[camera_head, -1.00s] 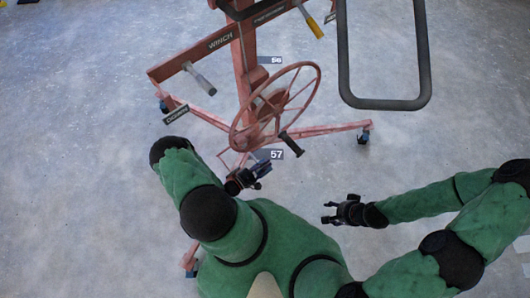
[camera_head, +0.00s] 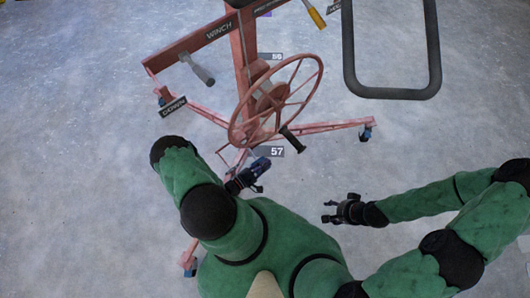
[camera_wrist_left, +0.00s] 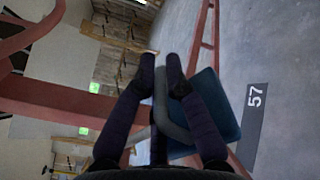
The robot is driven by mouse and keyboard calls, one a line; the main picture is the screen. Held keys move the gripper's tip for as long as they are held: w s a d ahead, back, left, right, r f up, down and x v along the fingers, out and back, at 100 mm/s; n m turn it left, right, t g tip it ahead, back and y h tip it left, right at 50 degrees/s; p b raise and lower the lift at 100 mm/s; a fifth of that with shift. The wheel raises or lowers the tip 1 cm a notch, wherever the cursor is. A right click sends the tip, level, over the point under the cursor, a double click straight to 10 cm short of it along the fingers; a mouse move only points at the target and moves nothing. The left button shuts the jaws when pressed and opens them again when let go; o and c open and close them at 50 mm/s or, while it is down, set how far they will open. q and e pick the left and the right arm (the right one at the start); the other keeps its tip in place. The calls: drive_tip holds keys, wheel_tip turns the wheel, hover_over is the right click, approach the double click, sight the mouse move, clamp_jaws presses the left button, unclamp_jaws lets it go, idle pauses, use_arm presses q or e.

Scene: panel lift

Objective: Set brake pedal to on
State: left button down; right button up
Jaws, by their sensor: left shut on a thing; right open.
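The brake pedal appears to be the blue pad (camera_wrist_left: 212,108) with a grey curved bar in the left wrist view. My left gripper (camera_wrist_left: 160,68) has its two dark fingers on either side of the grey bar, shut on it, and the pad lies just right of the fingers. In the head view my left gripper (camera_head: 262,166) is low at the foot of the red lift (camera_head: 245,80), below the large handwheel; the pedal cannot be made out there. My right gripper (camera_head: 330,212) is open and empty, apart from the lift at the right.
A red spoked handwheel (camera_head: 314,85) with a black handle stands just above my left gripper. The winch crank (camera_head: 203,74) and lift legs on casters (camera_head: 366,132) spread around. A dark tubular frame (camera_head: 437,70) is at upper right. Floor around my right gripper is clear.

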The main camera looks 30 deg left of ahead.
use_arm(q)
drive_tip(key=c, duration=1.4)
unclamp_jaws()
drive_tip(key=shift+s+d+f, duration=0.15)
drive_tip(key=shift+d, duration=0.35)
drive_tip(key=shift+o, duration=0.2)
drive_tip(key=shift+a, duration=0.1)
drive_tip(key=shift+a, duration=0.25)
drive_tip(key=v, duration=1.1)
drive_tip(key=shift+s, duration=0.4)
